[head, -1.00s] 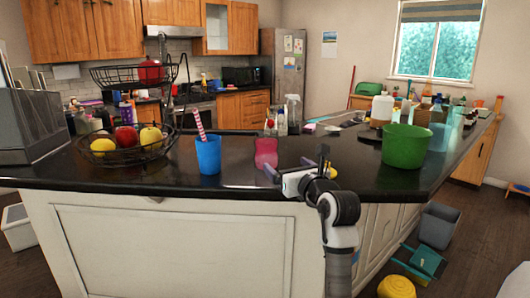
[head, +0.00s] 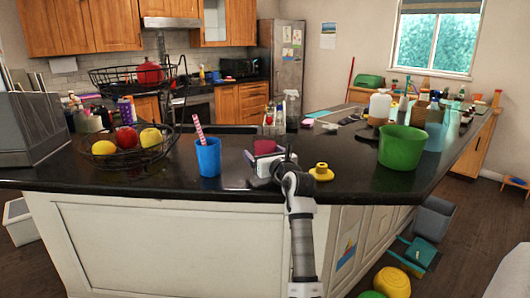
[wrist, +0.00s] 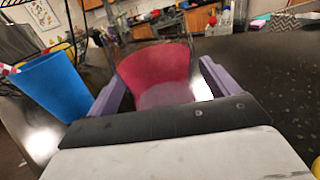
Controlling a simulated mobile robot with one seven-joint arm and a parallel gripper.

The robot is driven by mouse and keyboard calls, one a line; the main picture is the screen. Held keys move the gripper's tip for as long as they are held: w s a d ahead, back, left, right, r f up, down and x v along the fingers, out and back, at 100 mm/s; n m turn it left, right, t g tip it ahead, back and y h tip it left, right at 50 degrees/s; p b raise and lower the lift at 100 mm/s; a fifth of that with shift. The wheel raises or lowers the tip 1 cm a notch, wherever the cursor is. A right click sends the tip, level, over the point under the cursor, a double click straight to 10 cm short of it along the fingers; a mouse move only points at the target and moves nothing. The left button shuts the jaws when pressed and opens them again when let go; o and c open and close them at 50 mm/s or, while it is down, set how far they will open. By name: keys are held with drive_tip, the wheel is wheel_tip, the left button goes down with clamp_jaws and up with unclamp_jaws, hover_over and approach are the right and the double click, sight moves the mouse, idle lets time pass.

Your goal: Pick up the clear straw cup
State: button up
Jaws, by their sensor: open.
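A see-through cup with a red-pink lower part (head: 265,147) stands on the black counter, behind my gripper (head: 258,160). In the wrist view the cup (wrist: 155,72) is upright between the two purple fingers of my gripper (wrist: 160,78). The fingers are open, one on each side of it, and I cannot tell if either touches. No straw shows in it. A blue cup (head: 208,158) with a red-and-white striped straw stands to the left. It also shows at the left of the wrist view (wrist: 55,85).
A wire fruit basket (head: 127,155) stands farther left. A yellow object (head: 321,172) sits on the counter right of my gripper. A green bucket (head: 402,148) and several bottles stand farther right. Bare counter lies between the yellow object and the bucket.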

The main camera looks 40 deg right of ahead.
drive_tip(key=c, duration=1.2)
drive_tip(key=shift+r, duration=0.1)
wheel_tip(320, 180, up, 20)
drive_tip(key=b, duration=0.3)
